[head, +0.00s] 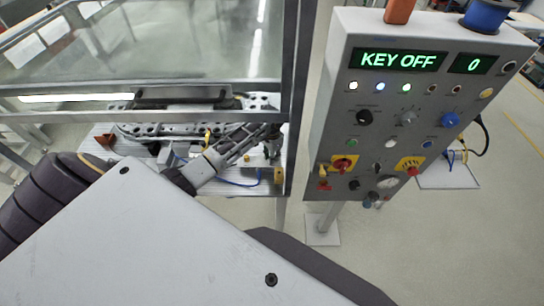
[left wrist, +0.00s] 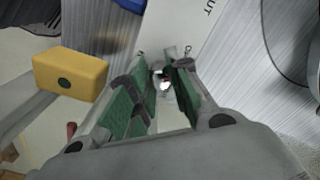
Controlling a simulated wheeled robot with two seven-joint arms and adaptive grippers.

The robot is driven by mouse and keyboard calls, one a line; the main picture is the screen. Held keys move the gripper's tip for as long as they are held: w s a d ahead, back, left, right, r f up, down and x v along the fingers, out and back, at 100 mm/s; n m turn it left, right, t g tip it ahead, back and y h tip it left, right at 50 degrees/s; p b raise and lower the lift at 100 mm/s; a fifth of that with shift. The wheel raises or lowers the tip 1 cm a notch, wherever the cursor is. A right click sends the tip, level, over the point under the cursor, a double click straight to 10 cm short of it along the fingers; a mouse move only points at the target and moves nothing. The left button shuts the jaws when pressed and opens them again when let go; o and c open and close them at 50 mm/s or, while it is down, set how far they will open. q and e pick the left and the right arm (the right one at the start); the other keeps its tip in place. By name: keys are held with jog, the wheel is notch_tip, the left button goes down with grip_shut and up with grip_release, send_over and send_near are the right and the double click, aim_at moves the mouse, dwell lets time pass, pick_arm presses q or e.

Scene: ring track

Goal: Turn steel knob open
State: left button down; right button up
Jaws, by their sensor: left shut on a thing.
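My left gripper (head: 270,138) reaches in from the left, low over the equipment table. In the left wrist view its two green-padded fingers (left wrist: 160,85) are closed around a small shiny steel knob (left wrist: 163,78). Only a bright bit of the knob shows between the fingertips; the pads hide the rest, and I cannot tell how far it is turned. A label reading "UT" lies just beyond it. In the head view the knob is too small and covered to make out. My right gripper is not in view.
A control panel (head: 345,110) showing "KEY OFF" and "0" stands to the right, with several knobs and lamps. A metal frame post (head: 297,90) rises between table and panel. A yellow block (left wrist: 70,74) sits left of the fingers in the left wrist view.

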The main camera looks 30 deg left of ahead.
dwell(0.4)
pick_arm(q)
jog(key=c, duration=1.3)
grip_release()
jog(key=shift+r, duration=0.15)
jog(key=shift+r, duration=5.9)
jog(key=shift+s+f, duration=0.1)
